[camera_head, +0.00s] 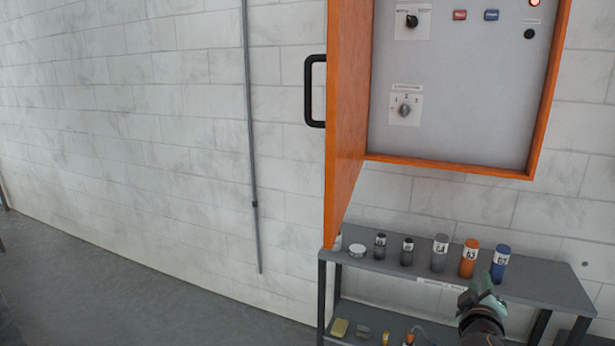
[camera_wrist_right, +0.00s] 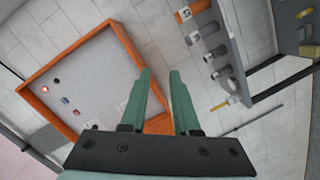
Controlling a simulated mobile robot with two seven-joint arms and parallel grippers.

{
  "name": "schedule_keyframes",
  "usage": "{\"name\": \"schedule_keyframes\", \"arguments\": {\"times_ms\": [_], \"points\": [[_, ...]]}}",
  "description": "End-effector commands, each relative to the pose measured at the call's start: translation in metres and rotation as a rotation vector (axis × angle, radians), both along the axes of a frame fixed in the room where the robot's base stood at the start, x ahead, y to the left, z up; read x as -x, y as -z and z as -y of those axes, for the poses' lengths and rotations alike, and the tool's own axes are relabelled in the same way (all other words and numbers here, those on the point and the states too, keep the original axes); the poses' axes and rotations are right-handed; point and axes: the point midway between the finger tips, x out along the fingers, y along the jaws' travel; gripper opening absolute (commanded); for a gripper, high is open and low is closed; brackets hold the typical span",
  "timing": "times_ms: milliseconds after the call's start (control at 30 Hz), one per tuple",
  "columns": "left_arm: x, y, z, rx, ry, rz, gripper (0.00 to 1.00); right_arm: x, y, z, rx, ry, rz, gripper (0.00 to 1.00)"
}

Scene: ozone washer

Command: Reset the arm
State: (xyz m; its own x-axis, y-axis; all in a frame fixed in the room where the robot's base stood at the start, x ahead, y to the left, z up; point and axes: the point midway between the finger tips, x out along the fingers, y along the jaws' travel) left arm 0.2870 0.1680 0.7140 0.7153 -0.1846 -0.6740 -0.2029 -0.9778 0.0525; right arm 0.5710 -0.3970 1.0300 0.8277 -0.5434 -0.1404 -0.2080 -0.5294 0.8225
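My right gripper (camera_head: 482,284), with green fingers, is at the lower right of the head view, in front of the grey shelf. In the right wrist view its two fingers (camera_wrist_right: 160,72) stand apart with nothing between them, so it is open and empty. My left gripper is not in view. The orange control cabinet (camera_head: 450,166) on the wall has its door (camera_head: 345,120) swung open. Its grey panel (camera_head: 455,110) shows knobs, a red and a blue button and a lit red lamp. The panel also shows in the wrist view (camera_wrist_right: 85,85).
The grey shelf (camera_head: 540,280) below the cabinet bears several cylinders, among them an orange one (camera_head: 468,258) and a blue one (camera_head: 500,262). Small items, including a yellow block (camera_head: 340,327), lie on the lower shelf. The floor (camera_head: 120,300) at left is clear.

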Motion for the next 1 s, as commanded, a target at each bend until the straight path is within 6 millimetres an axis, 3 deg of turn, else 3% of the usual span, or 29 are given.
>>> {"name": "schedule_keyframes", "arguments": {"times_ms": [33, 200, 400, 600, 800, 1000], "points": [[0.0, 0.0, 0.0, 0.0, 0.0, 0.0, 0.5, 0.011, 0.04, -0.008, -0.026, -0.053, -0.072, 0.3], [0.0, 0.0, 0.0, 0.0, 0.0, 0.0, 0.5, 0.06, 0.15, -0.039, -0.144, -0.221, -0.256, 0.3], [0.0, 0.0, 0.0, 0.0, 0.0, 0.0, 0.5, 0.146, 0.247, -0.074, -0.327, -0.368, -0.423, 0.3], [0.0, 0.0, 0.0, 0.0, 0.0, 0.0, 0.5, 0.225, 0.296, -0.099, -0.49, -0.44, -0.514, 0.3], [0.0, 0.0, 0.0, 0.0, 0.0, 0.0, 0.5, 0.291, 0.32, -0.114, -0.625, -0.467, -0.567, 0.3], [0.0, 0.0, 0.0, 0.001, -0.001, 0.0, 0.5, 0.29, 0.322, -0.159, -0.789, -0.403, -0.488, 0.3]]}}
